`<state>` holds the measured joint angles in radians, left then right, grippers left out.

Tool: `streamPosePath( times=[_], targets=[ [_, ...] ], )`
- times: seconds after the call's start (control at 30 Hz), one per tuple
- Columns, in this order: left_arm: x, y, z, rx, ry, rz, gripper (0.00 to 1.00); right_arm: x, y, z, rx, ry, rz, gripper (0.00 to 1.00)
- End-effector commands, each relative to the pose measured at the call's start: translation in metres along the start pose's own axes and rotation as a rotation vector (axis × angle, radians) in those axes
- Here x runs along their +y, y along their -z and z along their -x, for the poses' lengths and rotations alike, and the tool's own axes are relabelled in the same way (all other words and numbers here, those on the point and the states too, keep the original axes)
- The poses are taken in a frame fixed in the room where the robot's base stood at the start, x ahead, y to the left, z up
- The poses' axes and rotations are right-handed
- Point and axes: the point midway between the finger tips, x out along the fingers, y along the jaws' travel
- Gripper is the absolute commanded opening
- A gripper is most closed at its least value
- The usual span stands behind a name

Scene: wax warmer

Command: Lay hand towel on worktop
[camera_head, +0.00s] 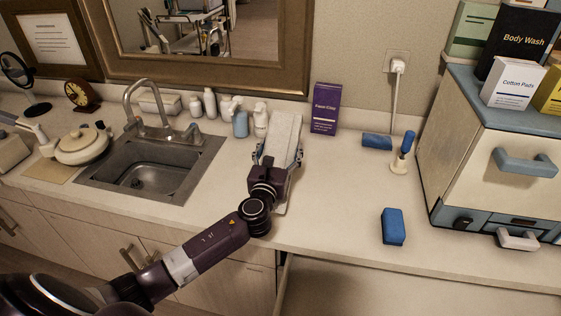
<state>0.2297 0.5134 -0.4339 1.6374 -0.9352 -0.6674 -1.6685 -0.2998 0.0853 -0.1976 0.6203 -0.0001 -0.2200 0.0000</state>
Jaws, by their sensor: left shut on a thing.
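The hand towel (284,128) is a pale, long rectangular folded piece in the middle of the head view. My left gripper (281,160) is shut on it, with fingers on both of its long sides. The gripper and wrist cover the towel's middle and part of its near end. The worktop (335,195) is a cream, speckled counter below it. I cannot tell whether the towel touches the worktop or is held just above it. My right gripper is not in view.
A sink (150,172) with a faucet lies to the left. White bottles (210,103) and a purple box (325,108) stand behind. The worktop between is clear.

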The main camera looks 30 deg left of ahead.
Motion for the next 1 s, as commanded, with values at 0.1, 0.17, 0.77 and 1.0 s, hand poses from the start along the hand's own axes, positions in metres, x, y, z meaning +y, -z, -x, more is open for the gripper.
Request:
streamPosePath(
  times=[0.1, 0.17, 0.77, 1.0],
  targets=[
    [0.0, 0.012, 0.0, 0.001, -0.001, 0.0, 0.41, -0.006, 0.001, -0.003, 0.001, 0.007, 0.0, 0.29],
    [0.0, 0.023, 0.001, 0.003, 0.001, 0.0, 0.41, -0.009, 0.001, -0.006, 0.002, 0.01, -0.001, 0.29],
    [0.0, 0.049, 0.0, -0.001, 0.001, 0.0, 0.41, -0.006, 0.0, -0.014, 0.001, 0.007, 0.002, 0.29],
    [0.0, 0.048, 0.0, 0.0, 0.001, 0.0, 0.86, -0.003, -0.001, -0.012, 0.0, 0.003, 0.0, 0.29]
  ],
)
